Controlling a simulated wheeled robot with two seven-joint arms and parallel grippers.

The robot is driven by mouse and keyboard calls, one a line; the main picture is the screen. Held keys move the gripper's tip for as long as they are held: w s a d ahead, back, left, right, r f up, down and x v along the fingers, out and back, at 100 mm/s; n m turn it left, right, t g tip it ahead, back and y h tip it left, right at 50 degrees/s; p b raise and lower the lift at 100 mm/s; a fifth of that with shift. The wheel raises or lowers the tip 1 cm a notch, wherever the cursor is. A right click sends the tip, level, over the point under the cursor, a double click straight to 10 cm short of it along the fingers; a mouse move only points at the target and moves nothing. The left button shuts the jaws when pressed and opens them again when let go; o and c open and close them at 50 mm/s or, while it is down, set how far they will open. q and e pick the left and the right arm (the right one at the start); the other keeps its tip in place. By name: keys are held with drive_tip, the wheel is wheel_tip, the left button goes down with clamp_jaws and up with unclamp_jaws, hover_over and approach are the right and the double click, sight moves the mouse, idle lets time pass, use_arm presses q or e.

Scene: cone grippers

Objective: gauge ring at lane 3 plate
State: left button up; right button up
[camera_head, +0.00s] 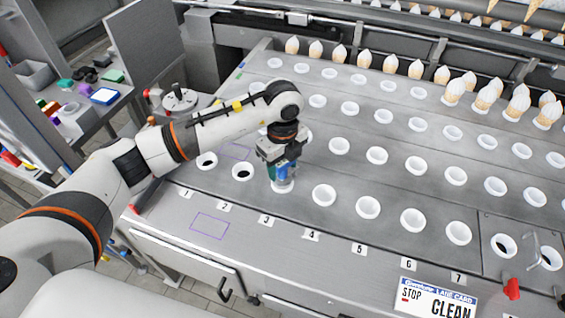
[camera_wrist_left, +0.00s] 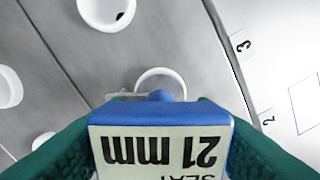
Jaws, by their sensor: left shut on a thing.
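My left gripper (camera_head: 283,172), with teal fingers, is shut on a blue gauge (camera_head: 285,183) and points down over the front row. In the left wrist view the gauge (camera_wrist_left: 160,117) has a white label reading "SEAT 21 mm", upside down, between the fingers. Its rounded blue tip overlaps a white ring (camera_wrist_left: 150,74). In the head view this front-row ring (camera_head: 282,188) is behind the lane 3 number plate (camera_head: 266,220) and partly hidden by the gauge. I cannot tell whether the tip is seated in it or just above. My right gripper is not in view.
White rings stand in rows across the grey deck; lanes 1 (camera_head: 206,161) and 2 (camera_head: 243,172) show dark holes. Filled cones (camera_head: 417,69) stand along the back. A lane card (camera_head: 437,298) reads "STOP CLEAN" at the front right. A side table (camera_head: 88,115) with small items is left.

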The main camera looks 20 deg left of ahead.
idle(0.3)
use_arm(q)
drive_tip(key=o, duration=1.3)
drive_tip(key=shift+r, duration=0.55)
wheel_tip(320, 180, up, 11)
drive_tip(key=b, duration=0.3)
